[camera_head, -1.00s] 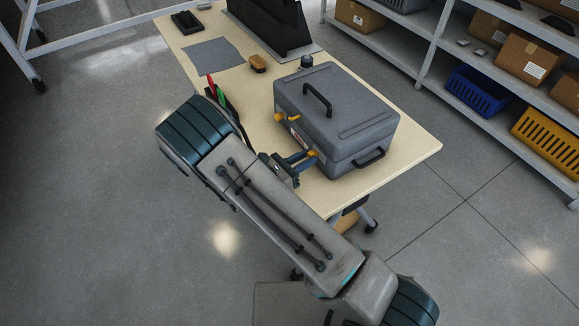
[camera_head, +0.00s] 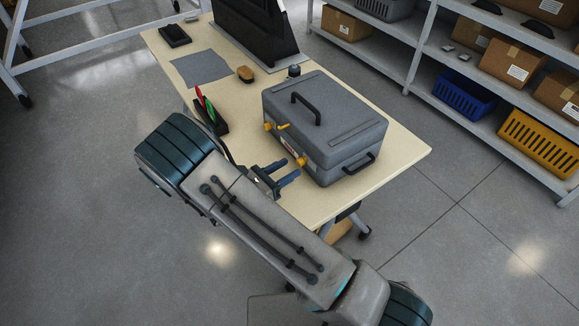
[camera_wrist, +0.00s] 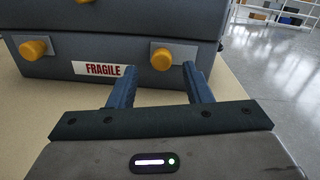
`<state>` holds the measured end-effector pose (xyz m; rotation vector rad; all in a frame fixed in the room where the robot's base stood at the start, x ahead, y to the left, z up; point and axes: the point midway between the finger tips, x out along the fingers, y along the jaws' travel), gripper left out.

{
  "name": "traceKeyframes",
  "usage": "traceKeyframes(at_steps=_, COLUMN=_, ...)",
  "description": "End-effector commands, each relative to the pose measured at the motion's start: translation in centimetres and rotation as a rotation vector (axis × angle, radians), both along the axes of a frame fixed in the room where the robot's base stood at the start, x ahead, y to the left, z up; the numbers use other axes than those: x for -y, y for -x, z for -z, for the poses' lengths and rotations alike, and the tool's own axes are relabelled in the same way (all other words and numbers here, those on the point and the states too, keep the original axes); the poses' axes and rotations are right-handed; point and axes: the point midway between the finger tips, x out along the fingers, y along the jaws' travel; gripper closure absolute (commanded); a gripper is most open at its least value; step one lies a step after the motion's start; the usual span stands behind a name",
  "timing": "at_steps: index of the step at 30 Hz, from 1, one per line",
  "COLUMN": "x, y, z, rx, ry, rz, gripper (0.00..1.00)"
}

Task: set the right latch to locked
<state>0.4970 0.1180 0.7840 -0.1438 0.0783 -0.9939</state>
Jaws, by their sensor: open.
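The grey case (camera_head: 325,128) stands closed on the table, with two yellow latches on its front. The right latch (camera_head: 301,162) also shows in the wrist view as a round yellow knob (camera_wrist: 162,59) on a grey plate. The left latch (camera_head: 268,126) is a similar knob (camera_wrist: 35,48) in the wrist view. I cannot tell either latch's setting. My gripper (camera_head: 291,170) is open and empty, close in front of the right latch. In the wrist view its blue fingers (camera_wrist: 160,80) are on either side of and below the right knob, seemingly apart from it.
A FRAGILE label (camera_wrist: 103,70) is between the latches. The pale table (camera_head: 395,165) also bears a pen holder (camera_head: 210,115), a brush (camera_head: 245,74), a grey mat (camera_head: 200,68) and a black tray (camera_head: 174,36). Shelves with boxes stand at the back right.

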Motion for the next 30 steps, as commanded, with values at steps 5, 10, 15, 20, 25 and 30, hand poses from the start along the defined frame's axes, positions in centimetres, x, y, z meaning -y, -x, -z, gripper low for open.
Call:
traceKeyframes(at_steps=5, x=-3.8, y=2.3, z=0.2, rx=0.001, ry=-0.002, rz=-0.008, gripper=0.55)
traceKeyframes(at_steps=10, x=-6.8, y=4.3, z=0.2, rx=0.000, ry=-0.002, rz=-0.007, gripper=0.55)
traceKeyframes(at_steps=15, x=-8.7, y=5.6, z=0.1, rx=0.001, ry=-0.001, rz=-0.006, gripper=0.55)
traceKeyframes(at_steps=20, x=-9.3, y=6.1, z=0.0, rx=0.000, ry=-0.001, rz=-0.004, gripper=0.55)
traceKeyframes(at_steps=25, x=-9.3, y=6.1, z=0.0, rx=0.000, ry=0.000, rz=-0.003, gripper=0.55)
traceKeyframes(at_steps=30, x=-9.3, y=6.1, z=0.0, rx=0.000, ry=-0.001, rz=-0.004, gripper=0.55)
